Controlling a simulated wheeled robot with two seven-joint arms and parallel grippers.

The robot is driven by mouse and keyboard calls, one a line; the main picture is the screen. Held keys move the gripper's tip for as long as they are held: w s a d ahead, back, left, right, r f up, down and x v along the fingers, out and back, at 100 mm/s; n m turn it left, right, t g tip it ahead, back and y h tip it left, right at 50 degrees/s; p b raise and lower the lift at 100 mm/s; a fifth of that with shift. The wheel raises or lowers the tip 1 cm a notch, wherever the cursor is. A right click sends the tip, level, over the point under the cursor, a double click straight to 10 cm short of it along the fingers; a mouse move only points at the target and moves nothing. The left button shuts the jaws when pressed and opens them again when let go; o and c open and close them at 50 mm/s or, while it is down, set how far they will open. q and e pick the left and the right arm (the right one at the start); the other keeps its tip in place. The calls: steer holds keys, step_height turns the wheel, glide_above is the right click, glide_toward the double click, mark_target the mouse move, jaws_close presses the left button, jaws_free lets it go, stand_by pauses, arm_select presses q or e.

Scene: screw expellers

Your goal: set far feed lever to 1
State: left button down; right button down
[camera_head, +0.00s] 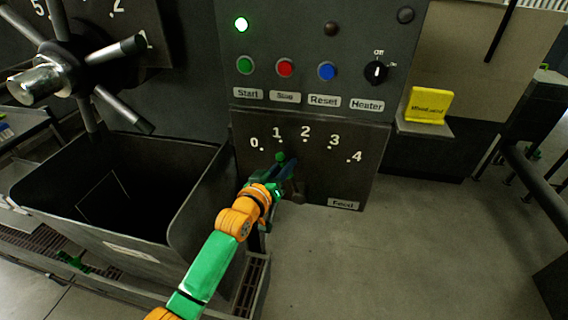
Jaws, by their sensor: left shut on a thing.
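The feed lever (281,157) is on a dark panel with a dial marked 0 to 4 and a label reading Feed (343,204). Its green knob shows just below the mark 1 (277,133). The lever's shaft is mostly hidden by my left gripper (284,170). My left gripper is at the lever, just under the knob, and is shut on it. My left arm reaches up from the bottom of the head view. The lever's pivot (299,194) shows partly to the right of the gripper.
Above the dial are a green Start button (245,65), a red Stop button (285,68), a blue Reset button (326,71) and a Heater knob (376,71). A dark open bin (190,200) stands left of my arm. A spoked handwheel (75,65) is upper left.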

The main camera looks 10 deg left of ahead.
arm_select(q)
steer(key=c, duration=0.7)
jaws_free()
steer(key=v, duration=0.7)
steer(key=shift+s, duration=0.1)
steer(key=shift+f, duration=0.1)
